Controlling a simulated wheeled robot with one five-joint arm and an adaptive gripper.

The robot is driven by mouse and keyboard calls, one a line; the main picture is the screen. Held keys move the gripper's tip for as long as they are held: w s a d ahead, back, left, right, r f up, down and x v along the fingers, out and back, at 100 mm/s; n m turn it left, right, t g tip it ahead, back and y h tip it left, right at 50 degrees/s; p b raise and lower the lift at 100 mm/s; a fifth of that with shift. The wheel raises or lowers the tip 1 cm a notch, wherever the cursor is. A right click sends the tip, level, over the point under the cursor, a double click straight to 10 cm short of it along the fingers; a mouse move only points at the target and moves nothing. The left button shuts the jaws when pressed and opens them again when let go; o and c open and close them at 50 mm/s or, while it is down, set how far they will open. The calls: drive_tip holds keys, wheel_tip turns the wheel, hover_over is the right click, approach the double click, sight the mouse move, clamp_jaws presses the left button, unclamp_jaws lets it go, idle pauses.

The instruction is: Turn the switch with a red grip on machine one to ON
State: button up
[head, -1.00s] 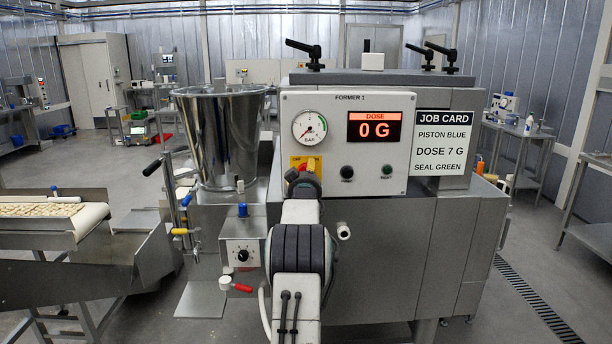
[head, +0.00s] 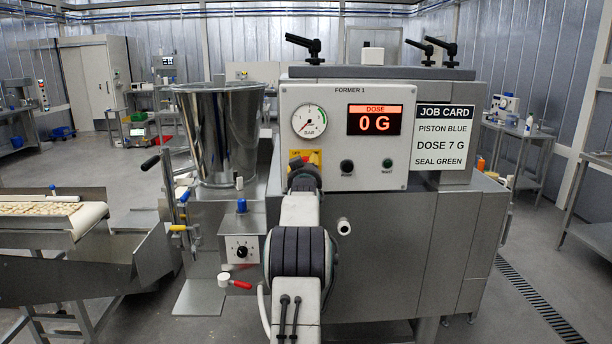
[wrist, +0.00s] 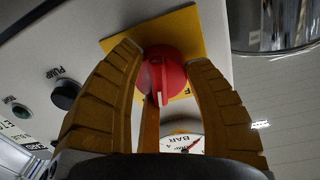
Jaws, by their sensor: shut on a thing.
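The red-grip switch (wrist: 163,80) sits on a yellow plate (wrist: 190,38) in the wrist view, with a pale mark on its grip. In the head view the yellow plate (head: 294,158) shows at the lower left of the panel of machine one, labelled FORMER 1 (head: 345,98). There my gripper (head: 304,176) covers most of the switch, and only a bit of red shows above it. The ON and OFF lettering is too small or hidden to read clearly.
The pressure gauge (head: 309,121) is just above the switch. A dose display (head: 375,119) reads 0 G, and two round buttons sit right of the switch. A steel hopper (head: 222,132) stands close on the left. A job card (head: 442,137) hangs at the right.

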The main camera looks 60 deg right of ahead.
drive_tip(key=shift+w+f+m+b, duration=0.1)
drive_tip(key=shift+f+m+b, duration=0.25)
drive_tip(key=shift+m+b, duration=0.5)
drive_tip(key=shift+r+m+b, duration=0.15)
drive_tip(key=shift+m+b, duration=0.4)
drive_tip(key=shift+b, duration=0.25)
drive_tip(key=o, duration=1)
drive_tip(key=shift+w, duration=0.15)
drive_tip(key=shift+c, duration=0.2)
drive_tip(key=shift+o, duration=1.2)
drive_tip(key=shift+r, duration=0.15)
drive_tip(key=v, duration=1.2)
